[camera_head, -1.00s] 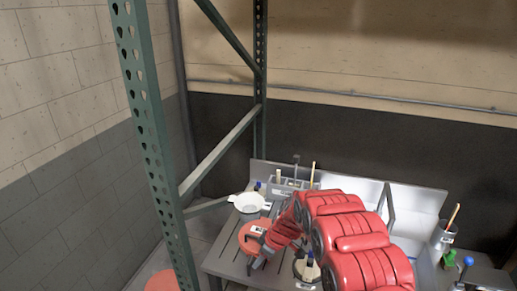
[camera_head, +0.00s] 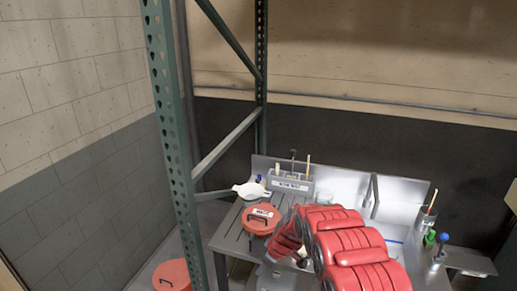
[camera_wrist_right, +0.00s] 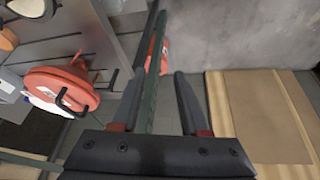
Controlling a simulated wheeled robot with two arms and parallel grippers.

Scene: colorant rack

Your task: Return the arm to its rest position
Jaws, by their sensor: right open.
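My right arm (camera_head: 345,245) is red and reaches over the front of the grey workbench (camera_head: 228,238) in the head view. Its gripper is mostly hidden there at the lower edge. A red-orange round lid with a dark handle (camera_head: 262,221) lies on the bench left of the arm. It also shows left of the fingers in the wrist view (camera_wrist_right: 62,88), apart from them. My left arm is not in view.
A green perforated rack post (camera_head: 172,130) stands close at the left of the bench. A white funnel-like dish (camera_head: 250,190), a grey tool holder (camera_head: 290,184) and a cup with a brush (camera_head: 425,219) stand on the bench. Another orange lid (camera_head: 172,276) is low at left.

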